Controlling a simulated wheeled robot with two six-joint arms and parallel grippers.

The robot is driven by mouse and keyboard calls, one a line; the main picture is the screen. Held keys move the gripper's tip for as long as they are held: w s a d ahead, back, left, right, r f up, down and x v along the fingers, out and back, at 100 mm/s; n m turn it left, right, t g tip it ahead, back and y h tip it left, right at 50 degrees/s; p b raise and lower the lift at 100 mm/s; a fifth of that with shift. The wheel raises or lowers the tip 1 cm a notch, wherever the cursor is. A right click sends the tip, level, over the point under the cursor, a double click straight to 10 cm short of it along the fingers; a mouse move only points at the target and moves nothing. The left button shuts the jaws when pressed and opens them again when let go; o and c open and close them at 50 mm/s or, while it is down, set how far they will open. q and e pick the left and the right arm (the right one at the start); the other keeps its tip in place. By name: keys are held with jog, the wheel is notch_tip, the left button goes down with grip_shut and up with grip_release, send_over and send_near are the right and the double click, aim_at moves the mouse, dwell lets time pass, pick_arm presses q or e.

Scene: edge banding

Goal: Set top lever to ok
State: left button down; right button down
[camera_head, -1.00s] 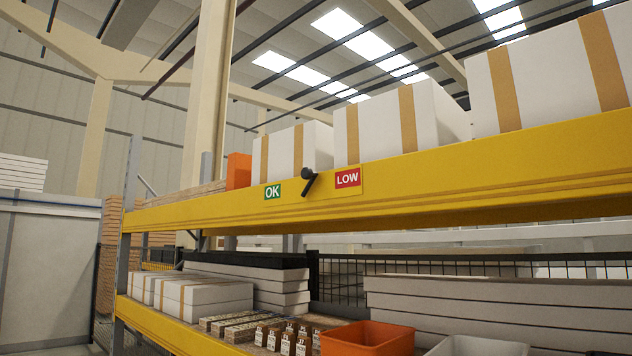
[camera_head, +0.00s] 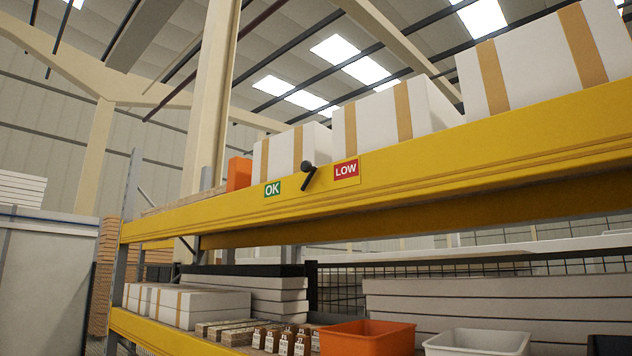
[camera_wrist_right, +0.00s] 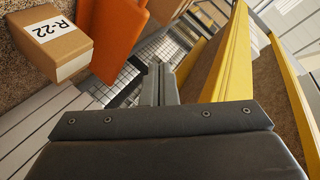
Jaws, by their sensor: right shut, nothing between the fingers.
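The top lever (camera_head: 305,178) is a short black lever with a round knob on the front of the upper yellow beam (camera_head: 400,192). It stands between the green OK label (camera_head: 272,189) and the red LOW label (camera_head: 346,170). Its knob points up, leaning slightly right, and lies on neither label. My right gripper (camera_wrist_right: 166,84) shows in the right wrist view, shut and empty. The lever and labels are not visible there. Neither gripper shows in the head view, and the left one is nowhere in view.
White boxes with tan bands (camera_head: 390,112) sit above the beam. The lower shelf holds an orange bin (camera_head: 367,338), a white bin (camera_head: 478,343) and small cartons. In the right wrist view, a carton marked R-22 (camera_wrist_right: 75,62), orange plastic (camera_wrist_right: 118,40) and yellow beams (camera_wrist_right: 228,60) surround my gripper.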

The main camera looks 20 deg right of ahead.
notch_tip(320, 180, up, 45)
jog(key=s+m+t+y, duration=0.3)
jog(key=m+t, duration=0.2)
jog(key=t, duration=0.2)
jog(key=s+d+r+m+t, duration=0.1)
jog(key=s+r, duration=0.2)
jog(key=r, duration=0.4)
jog(key=s+r+m+t+y, duration=0.1)
jog(key=s+r, duration=0.2)
jog(key=r, duration=0.4)
jog(key=shift+s+d+m+t+b, duration=0.25)
jog(key=shift+d+m+t+b, duration=0.15)
